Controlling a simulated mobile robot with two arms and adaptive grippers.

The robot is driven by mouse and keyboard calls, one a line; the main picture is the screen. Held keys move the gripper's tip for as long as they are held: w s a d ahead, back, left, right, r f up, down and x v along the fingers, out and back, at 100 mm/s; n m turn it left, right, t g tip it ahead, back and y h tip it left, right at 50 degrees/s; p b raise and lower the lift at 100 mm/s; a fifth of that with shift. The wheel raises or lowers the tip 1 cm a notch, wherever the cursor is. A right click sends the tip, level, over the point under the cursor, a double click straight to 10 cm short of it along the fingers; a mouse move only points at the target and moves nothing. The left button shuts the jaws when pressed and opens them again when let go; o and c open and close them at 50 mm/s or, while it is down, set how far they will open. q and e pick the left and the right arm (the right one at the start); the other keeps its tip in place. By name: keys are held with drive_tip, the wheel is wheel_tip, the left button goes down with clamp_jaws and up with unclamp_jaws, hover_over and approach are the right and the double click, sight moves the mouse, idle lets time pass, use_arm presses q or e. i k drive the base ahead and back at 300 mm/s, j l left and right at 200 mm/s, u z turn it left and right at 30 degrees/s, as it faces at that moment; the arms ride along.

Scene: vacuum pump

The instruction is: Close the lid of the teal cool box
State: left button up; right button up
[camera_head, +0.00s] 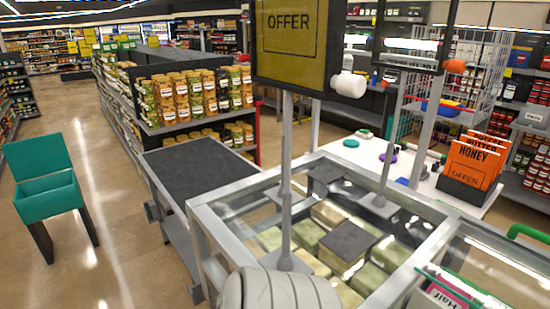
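The teal cool box (48,203) stands at the left on dark legs above the floor. Its teal lid (38,152) is raised and leans back behind the box opening, so the box is open. The inside shows only as a narrow teal strip and looks empty from here. Neither of my grippers shows in the head view, so their position relative to the box cannot be seen.
A glass-topped chest freezer (205,208) fills the lower right, with a dark-topped counter (195,163) beside it. A yellow offer sign (292,38) stands on a pole above the freezer. Jar shelves (190,100) lie behind. Floor around the cool box is clear.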

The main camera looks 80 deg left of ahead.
sight(26, 159)
drive_tip(key=u, duration=1.75)
